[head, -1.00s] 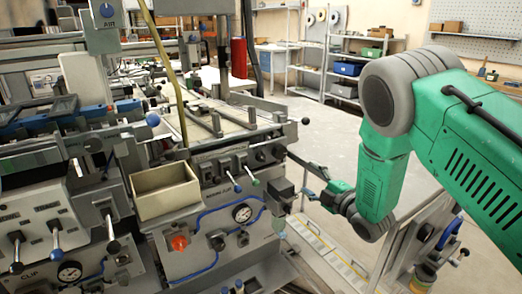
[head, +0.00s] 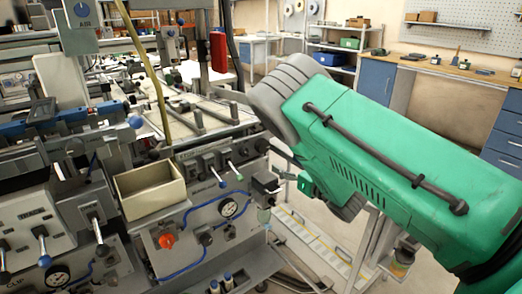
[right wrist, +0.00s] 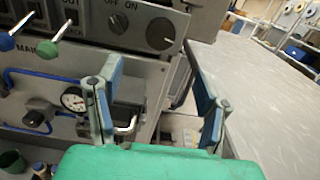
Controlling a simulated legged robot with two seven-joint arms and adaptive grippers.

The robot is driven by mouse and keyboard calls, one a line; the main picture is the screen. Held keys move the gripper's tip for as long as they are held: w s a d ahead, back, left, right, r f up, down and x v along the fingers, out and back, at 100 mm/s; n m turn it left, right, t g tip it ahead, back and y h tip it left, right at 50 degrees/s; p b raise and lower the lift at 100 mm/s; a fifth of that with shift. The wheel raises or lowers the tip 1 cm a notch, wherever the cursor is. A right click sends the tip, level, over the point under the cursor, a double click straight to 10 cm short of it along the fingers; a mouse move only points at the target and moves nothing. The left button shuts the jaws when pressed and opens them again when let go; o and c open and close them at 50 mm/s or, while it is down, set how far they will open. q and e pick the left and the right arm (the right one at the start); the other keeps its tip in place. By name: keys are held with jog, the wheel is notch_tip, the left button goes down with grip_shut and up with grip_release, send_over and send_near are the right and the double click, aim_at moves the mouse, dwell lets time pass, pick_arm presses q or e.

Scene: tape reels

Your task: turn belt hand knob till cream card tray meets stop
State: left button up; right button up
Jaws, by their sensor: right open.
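A round black knob (head: 262,145) sits at the right end of the machine's front control panel. It shows larger in the right wrist view (right wrist: 161,33), above my fingers; I cannot tell whether it is the belt hand knob. A cream open box (head: 125,187) is on the machine's front; I cannot tell whether it is the card tray. No stop can be made out. My right gripper (head: 284,174) is just right of the panel's end, partly under my arm. In the right wrist view my right gripper (right wrist: 155,62) is open and empty, its blue-padded fingers apart.
A pressure gauge (head: 228,208), an orange knob (head: 166,241) and levers with coloured ball ends crowd the front panel. A small dark block (head: 265,184) juts from the machine near my gripper. Shelves (head: 335,50) stand behind.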

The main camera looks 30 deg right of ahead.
aim_at(265, 149)
jog(key=w, duration=0.7)
jog(key=w+a, duration=0.1)
jog(key=w, duration=0.3)
jog(key=shift+b, duration=0.3)
jog(key=c, duration=1.1)
